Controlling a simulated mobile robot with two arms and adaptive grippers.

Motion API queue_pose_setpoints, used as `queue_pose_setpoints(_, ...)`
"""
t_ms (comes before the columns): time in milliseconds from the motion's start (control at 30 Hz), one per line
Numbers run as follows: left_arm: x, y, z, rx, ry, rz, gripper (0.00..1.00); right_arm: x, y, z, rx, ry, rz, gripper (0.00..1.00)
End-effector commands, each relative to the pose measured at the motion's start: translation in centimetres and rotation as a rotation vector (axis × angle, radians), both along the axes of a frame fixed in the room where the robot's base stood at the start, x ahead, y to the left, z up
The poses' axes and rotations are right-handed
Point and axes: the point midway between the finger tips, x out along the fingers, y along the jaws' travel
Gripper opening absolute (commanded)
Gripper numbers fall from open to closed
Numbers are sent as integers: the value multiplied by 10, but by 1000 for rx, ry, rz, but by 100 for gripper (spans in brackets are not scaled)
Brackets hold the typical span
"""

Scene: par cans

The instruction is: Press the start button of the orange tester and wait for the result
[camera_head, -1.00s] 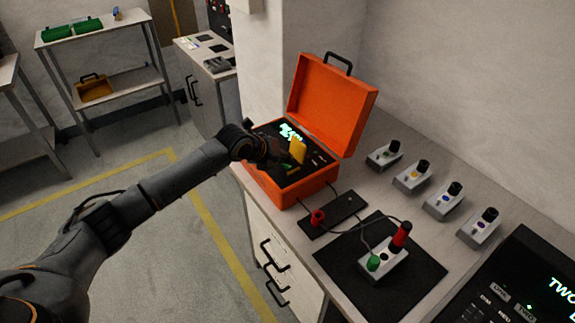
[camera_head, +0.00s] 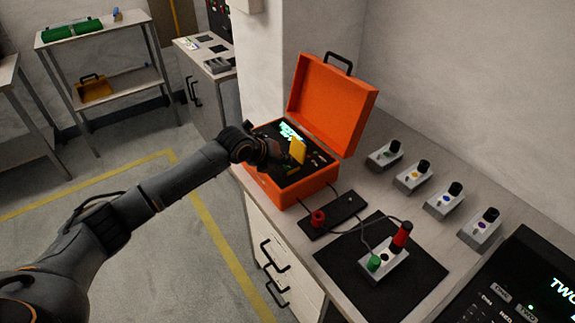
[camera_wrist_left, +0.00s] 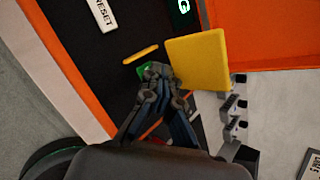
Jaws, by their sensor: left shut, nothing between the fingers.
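The orange tester (camera_head: 313,178) stands open on the bench, its lid (camera_head: 332,105) raised at the back. Its black panel carries a lit display (camera_head: 291,131), and a yellow plate (camera_head: 298,150) stands up from it. My left gripper (camera_head: 283,164) is shut and empty, low over the panel. In the left wrist view its fingertips (camera_wrist_left: 160,72) are at a green button (camera_wrist_left: 143,70), partly covering it, beside the yellow plate (camera_wrist_left: 197,60). I cannot tell whether they touch it. A RESET label (camera_wrist_left: 103,12) shows on the panel. My right gripper is not in view.
A black mat (camera_head: 400,290) right of the tester holds a grey box (camera_head: 384,264) with red and green cylinders. Several small boxes with black knobs (camera_head: 412,178) line the back of the bench. A dark console (camera_head: 515,285) is at the lower right.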

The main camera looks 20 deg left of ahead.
Motion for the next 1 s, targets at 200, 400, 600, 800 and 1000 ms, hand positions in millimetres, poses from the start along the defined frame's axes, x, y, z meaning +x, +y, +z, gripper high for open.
queue_pose_setpoints(200, -1, 0, 9, 1, 2, -1, 0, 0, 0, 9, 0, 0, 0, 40)
queue_pose_setpoints(400, -1, 0, 16, 1, 2, -1, 0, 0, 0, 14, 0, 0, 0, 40)
queue_pose_setpoints(600, -1, 0, 15, 1, 1, 0, 0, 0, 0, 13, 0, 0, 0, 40)
queue_pose_setpoints(800, 0, 0, 21, 1, 0, -1, 0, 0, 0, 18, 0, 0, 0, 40)
queue_pose_setpoints(1000, 0, 0, 42, 1, 0, 0, 0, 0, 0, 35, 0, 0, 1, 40)
